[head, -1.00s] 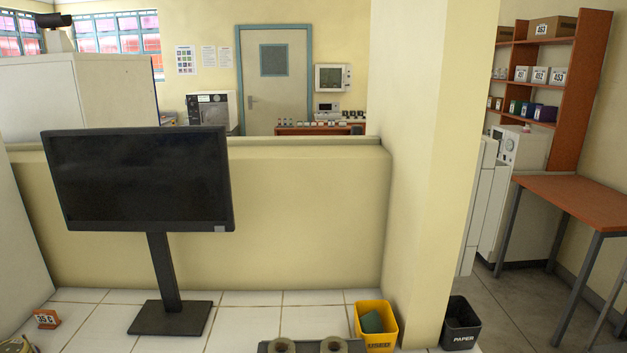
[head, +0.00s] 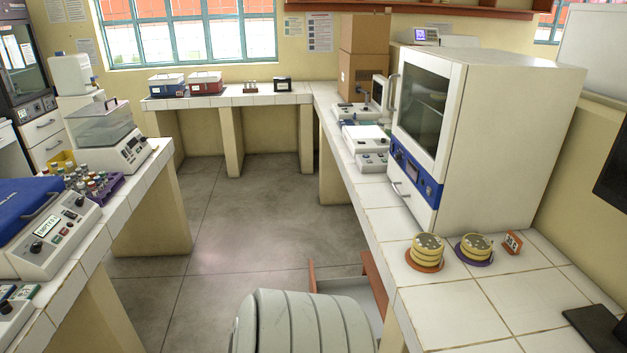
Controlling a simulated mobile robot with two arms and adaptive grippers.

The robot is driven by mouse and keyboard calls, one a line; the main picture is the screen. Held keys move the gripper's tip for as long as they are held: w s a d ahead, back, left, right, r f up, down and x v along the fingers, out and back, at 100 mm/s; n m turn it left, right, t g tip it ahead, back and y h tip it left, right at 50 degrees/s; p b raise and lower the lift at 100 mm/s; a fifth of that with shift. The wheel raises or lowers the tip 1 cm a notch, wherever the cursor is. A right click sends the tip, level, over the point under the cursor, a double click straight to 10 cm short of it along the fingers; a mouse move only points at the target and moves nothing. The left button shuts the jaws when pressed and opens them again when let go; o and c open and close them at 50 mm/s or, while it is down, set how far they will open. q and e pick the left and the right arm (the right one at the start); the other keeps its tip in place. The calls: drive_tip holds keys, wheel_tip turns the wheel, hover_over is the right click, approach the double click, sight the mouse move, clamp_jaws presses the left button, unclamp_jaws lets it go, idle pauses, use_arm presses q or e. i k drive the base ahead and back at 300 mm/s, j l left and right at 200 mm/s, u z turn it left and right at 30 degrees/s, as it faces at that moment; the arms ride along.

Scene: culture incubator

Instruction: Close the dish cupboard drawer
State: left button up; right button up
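What looks like the dish cupboard drawer (head: 345,286) juts out from under the right-hand counter at the lower centre of the head view. I see a pale inside and a thin reddish-brown panel at its left end, so it appears open. A reddish-brown cupboard part (head: 376,287) stands at its right, against the counter. A large grey ribbed rounded shape in front hides the near part of the drawer. No handle is visible. Neither of my grippers is in view.
The right counter (head: 455,310) carries a white incubator (head: 490,140) and two dish stacks on round bases, one orange (head: 427,253), one purple (head: 475,249). A left bench (head: 110,215) holds lab devices. Grey floor (head: 235,225) lies clear between the counters.

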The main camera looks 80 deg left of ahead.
sight(359, 289)
drive_tip(key=u, duration=0.5)
drive_tip(key=k+j+u, duration=0.1)
drive_tip(key=u, duration=0.35)
drive_tip(key=k+j+u, duration=0.1)
drive_tip(key=u, duration=0.9)
drive_tip(key=j+u, duration=0.15)
drive_tip(key=u, duration=0.35)
drive_tip(key=i+j+z, duration=0.1)
drive_tip(key=i+j, duration=0.7)
